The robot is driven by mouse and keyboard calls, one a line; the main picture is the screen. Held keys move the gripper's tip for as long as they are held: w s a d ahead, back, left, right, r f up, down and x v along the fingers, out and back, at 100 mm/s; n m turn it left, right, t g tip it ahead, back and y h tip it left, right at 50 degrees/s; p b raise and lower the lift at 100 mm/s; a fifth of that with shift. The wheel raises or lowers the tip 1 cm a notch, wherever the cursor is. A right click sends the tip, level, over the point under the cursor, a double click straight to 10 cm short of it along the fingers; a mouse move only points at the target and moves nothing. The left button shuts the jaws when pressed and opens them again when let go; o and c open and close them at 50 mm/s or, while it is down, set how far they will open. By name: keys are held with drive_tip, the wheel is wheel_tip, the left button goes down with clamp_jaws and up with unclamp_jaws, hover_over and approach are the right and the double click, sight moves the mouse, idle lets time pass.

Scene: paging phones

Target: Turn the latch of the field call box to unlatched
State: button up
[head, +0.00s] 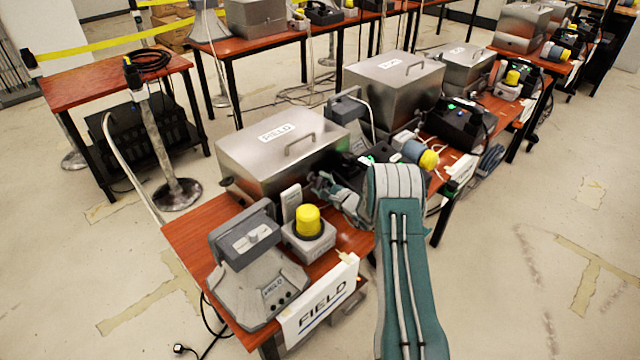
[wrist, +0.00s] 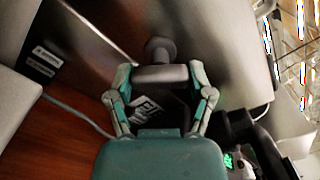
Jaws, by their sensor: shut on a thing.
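The field call box (head: 280,145) is a grey metal box with a FIELD label and a lid handle, on the red-brown table. Its metal face fills much of the wrist view (wrist: 110,45). The latch (wrist: 160,48) shows there as a dark round hub with a bar crosswise below it. My gripper (wrist: 160,75) is shut on the latch, one finger at each end of the bar. In the head view my gripper (head: 328,187) is at the box's front right side; the latch cannot be made out there.
A grey desk phone (head: 255,265) and a yellow beacon (head: 308,222) stand in front of the box on the table (head: 190,240). A FIELD sign (head: 318,305) hangs at the table's edge. More metal boxes (head: 393,85) and black devices stand behind. The floor at right is clear.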

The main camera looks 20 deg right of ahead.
drive_tip(key=shift+a+m, duration=0.1)
drive_tip(key=shift+m, duration=0.2)
drive_tip(key=m, duration=0.4)
drive_tip(key=shift+f+m, duration=0.1)
drive_tip(key=shift+m, duration=0.2)
drive_tip(key=m, duration=0.5)
drive_tip(key=shift+m, duration=0.4)
drive_tip(key=o, duration=1.1)
drive_tip(key=v, duration=1.2)
